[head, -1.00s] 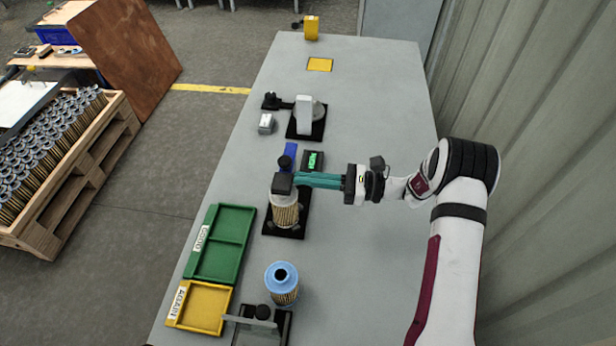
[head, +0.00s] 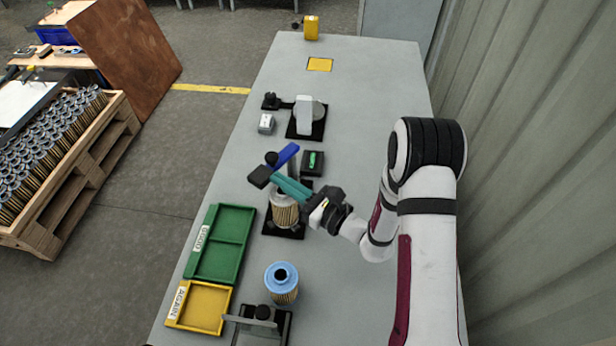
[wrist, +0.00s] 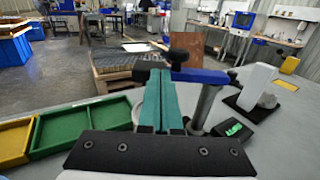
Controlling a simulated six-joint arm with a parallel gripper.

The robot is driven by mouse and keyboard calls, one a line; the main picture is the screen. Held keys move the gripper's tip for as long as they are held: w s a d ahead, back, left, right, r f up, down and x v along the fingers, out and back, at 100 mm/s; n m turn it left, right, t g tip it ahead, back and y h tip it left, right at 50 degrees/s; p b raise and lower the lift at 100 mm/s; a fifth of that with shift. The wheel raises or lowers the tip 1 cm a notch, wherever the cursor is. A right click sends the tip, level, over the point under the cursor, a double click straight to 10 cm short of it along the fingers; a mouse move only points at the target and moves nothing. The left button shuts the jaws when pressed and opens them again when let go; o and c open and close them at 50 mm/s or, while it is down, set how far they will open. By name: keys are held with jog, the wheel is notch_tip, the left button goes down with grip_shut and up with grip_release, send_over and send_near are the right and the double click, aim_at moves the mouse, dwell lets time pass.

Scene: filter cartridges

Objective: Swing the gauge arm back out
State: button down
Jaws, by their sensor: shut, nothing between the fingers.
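The gauge arm is a blue bar (head: 287,154) on a grey post, with a black knob (head: 271,158) and a black end block (head: 260,177). The block hangs to the left of a cartridge (head: 285,210) standing on a black base. The bar also shows in the wrist view (wrist: 205,76), with the post (wrist: 204,108) below it. My gripper (head: 275,178) is shut and empty, its teal fingers reaching over the cartridge to the block. In the wrist view the fingertips (wrist: 159,74) are right by the block and knob; contact cannot be made out.
A green-lit readout (head: 314,161) sits right of the post. A blue-topped cartridge (head: 282,280) stands in front, beside a green tray (head: 245,220) and a yellow tray (head: 229,312). Another black-based fixture (head: 320,128) stands farther back. The table's right side is clear.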

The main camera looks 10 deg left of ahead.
aim_at(268, 179)
jog(key=shift+w+a, duration=0.15)
jog(key=shift+a, duration=1.4)
jog(key=shift+w+a+m+t+h, duration=0.25)
jog(key=shift+a+m+t+h, duration=0.25)
jog(key=shift+m+t+h, duration=0.35)
jog(key=shift+w+a+m+t+h, duration=0.25)
jog(key=shift+a+m+t+h, duration=0.35)
jog(key=shift+t, duration=0.45)
